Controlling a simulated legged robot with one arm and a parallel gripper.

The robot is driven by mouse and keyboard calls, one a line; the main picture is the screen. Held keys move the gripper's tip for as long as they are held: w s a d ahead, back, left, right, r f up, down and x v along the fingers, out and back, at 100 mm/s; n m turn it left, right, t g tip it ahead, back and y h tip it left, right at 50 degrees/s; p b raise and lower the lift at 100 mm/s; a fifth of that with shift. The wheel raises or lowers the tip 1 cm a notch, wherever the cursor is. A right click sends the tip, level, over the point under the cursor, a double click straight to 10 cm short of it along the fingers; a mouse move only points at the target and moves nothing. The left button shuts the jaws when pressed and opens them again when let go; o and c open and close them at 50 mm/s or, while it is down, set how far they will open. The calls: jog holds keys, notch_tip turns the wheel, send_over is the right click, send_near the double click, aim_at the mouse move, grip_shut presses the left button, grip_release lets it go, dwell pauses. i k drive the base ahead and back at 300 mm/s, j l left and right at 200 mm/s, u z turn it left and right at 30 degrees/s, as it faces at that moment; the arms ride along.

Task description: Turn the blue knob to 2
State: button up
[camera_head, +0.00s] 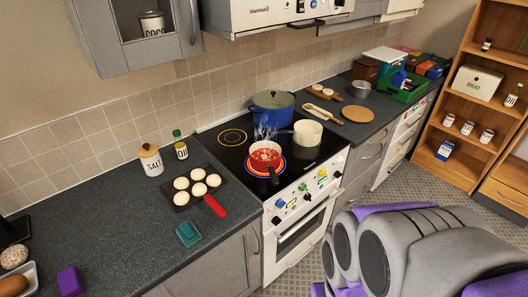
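The stove (330,152) stands mid-picture, with a row of small coloured knobs on its white front panel. Large grey and purple parts of my own body fill the lower right. My gripper is not in view, so I cannot see whether it is open or shut.
A red pot (265,158) with steam above it sits on a glowing front burner. A blue pot (273,105) and a cream pot (307,132) stand nearby. A dark tray (188,186) has a red handle reaching toward the stove's left edge. Patterned floor shows before the stove.

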aim_at(279, 203)
jog(key=i+l+u, duration=0.25)
jog(key=l, duration=0.3)
jog(key=l+u, duration=0.2)
jog(key=l, duration=0.35)
jog(key=i+l+u, duration=0.1)
jog(key=l+u, duration=0.15)
jog(key=l, duration=0.35)
